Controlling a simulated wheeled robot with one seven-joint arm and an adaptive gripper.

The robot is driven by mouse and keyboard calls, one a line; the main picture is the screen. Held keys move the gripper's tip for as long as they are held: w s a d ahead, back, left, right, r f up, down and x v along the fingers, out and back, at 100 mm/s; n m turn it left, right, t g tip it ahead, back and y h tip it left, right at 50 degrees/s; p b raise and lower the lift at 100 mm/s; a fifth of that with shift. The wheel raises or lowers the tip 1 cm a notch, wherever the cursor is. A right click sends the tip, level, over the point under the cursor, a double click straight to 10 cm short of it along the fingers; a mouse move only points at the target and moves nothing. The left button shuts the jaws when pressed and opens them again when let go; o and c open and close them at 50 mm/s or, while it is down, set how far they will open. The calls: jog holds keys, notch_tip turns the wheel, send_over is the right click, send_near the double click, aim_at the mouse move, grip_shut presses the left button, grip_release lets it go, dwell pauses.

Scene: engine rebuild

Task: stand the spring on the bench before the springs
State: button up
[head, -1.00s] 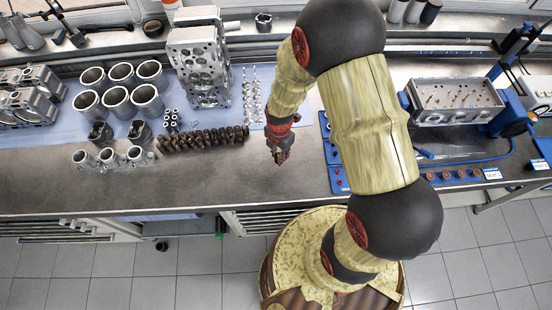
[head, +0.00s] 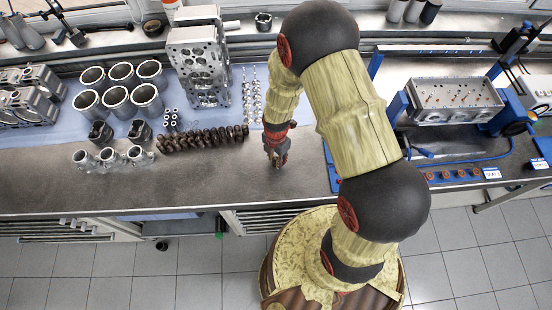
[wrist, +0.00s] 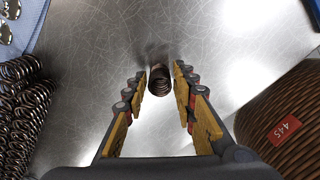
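A dark coiled spring (wrist: 158,84) stands upright on the bare metal bench (wrist: 110,45) in the wrist view, seen from above. My gripper (wrist: 160,74) is open around it, one finger on each side, with a narrow gap between each finger and the coil. The springs also show at the left edge of the wrist view (wrist: 18,115).
Behind the springs are small rings (head: 171,119), cylinder liners (head: 118,98) and a cylinder head (head: 203,65). Another head (head: 452,100) sits in a blue fixture at right. Bench in front of the springs is clear.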

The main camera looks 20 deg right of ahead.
jog(key=shift+o, duration=1.1)
jog(key=shift+r, duration=0.1)
notch_tip(320, 180, up, 21)
jog(key=m+t, duration=0.1)
jog(key=m, duration=0.3)
jog(key=s+r+m+t, duration=0.2)
jog(key=s+r+m, duration=0.5)
jog(key=r+m, duration=0.2)
jog(key=s+r+m+t, duration=0.2)
jog(key=s+r+m, duration=0.5)
jog(key=r+m, duration=0.3)
notch_tip(320, 180, up, 4)
jog(key=shift+s+t, duration=0.15)
jog(key=shift+t, duration=0.15)
notch_tip(320, 180, down, 18)
jog(key=b, duration=1.7)
jog(key=shift+b, duration=0.4)
